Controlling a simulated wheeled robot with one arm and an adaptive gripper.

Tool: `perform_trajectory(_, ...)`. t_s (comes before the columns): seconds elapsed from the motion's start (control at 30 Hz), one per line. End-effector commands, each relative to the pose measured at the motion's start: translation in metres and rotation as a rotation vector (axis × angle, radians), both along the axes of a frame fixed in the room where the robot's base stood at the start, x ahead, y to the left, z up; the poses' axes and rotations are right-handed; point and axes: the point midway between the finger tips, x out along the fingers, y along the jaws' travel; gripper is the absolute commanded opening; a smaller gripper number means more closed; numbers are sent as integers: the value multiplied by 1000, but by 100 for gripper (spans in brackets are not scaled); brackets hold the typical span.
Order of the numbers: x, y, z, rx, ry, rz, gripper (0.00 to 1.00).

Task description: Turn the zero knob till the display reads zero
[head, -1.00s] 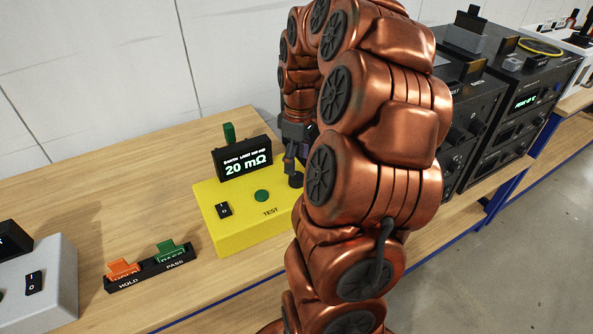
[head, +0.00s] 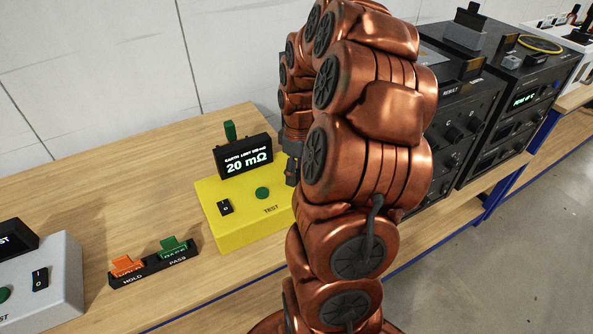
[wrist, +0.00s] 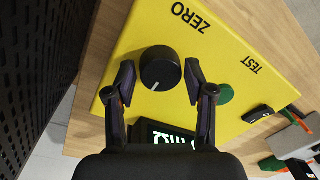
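The yellow tester (head: 232,234) stands on the wooden bench; its top also shows in the wrist view (wrist: 150,28). Its display (head: 246,160) reads 20 mΩ in the head view; in the wrist view the display (wrist: 172,137) is partly covered by my gripper. The black zero knob (wrist: 160,68) has a white pointer line and sits beside the word ZERO. My gripper (wrist: 159,72) is open, with one finger on each side of the knob and a small gap at both sides. In the head view my arm hides the knob and most of the gripper.
A green TEST button (head: 262,193) and a black rocker switch (head: 225,207) are on the tester. A HOLD/PASS tray (head: 152,270) and a grey device (head: 62,285) stand to the left. Black rack units (head: 465,115) stand to the right.

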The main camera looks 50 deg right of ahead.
Motion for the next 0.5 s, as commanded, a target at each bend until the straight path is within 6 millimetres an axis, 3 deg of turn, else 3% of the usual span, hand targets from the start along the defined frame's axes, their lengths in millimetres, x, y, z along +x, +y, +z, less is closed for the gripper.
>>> perform_trajectory(0.07,0,0,0,0,0,0,42)
perform_trajectory(0.37,0,0,0,0,0,0,11)
perform_trajectory(0.5,0,0,0,0,0,-3,9)
